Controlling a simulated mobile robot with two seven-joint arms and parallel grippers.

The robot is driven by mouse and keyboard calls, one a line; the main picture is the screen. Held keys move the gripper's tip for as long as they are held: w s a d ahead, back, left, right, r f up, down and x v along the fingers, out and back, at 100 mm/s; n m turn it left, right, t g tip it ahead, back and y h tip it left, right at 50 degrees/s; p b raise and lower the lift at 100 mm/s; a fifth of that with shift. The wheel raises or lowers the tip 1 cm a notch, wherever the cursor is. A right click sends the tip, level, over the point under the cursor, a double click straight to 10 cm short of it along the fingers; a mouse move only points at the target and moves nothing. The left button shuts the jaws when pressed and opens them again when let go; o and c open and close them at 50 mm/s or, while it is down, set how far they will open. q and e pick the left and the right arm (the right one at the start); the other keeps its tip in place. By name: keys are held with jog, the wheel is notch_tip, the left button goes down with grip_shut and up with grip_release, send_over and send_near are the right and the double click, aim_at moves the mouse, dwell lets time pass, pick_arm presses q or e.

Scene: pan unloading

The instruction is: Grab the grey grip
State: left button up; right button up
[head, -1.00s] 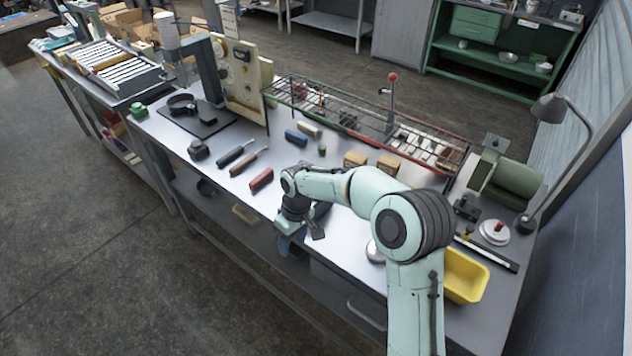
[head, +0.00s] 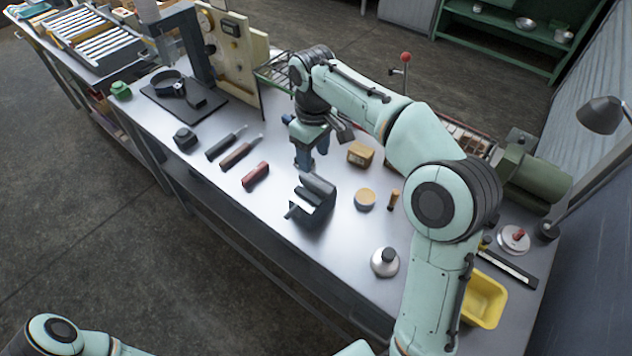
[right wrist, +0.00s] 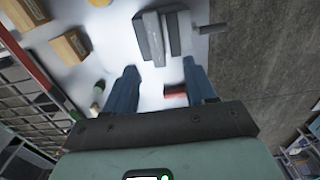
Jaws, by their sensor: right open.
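A dark grey piece with a raised, grip-like bar (head: 316,186) stands on the metal workbench (head: 290,255), in the middle of the head view. I take it for the grey grip. In the right wrist view the grey piece (right wrist: 158,38) lies beyond the fingertips, apart from them. My right gripper (head: 305,160) points down over the bench, just behind the grey piece. Its two blue fingers (right wrist: 162,82) are open, with nothing held between them. My left gripper is out of view; only part of the left arm shows at bottom left.
A cardboard box (head: 360,154), a round tan piece (head: 365,199) and a silver knobbed piece (head: 385,262) stand to the right. A yellow bin (head: 484,298) is at the right front.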

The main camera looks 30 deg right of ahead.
send_over(316, 181)
jog(key=f, duration=0.4)
jog(key=shift+s+a+f+b, duration=0.15)
jog(key=shift+s+a+b, duration=0.15)
jog(key=shift+s, duration=0.1)
jog(key=shift+w+f, duration=0.25)
jog(key=shift+f, duration=0.25)
jog(key=f, duration=0.4)
jog(key=shift+w+d+f, duration=0.1)
jog(key=shift+d+f, duration=0.15)
jog(key=shift+d, duration=0.1)
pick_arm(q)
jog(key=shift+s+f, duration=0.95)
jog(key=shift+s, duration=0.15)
pick_arm(e)
grip_shut()
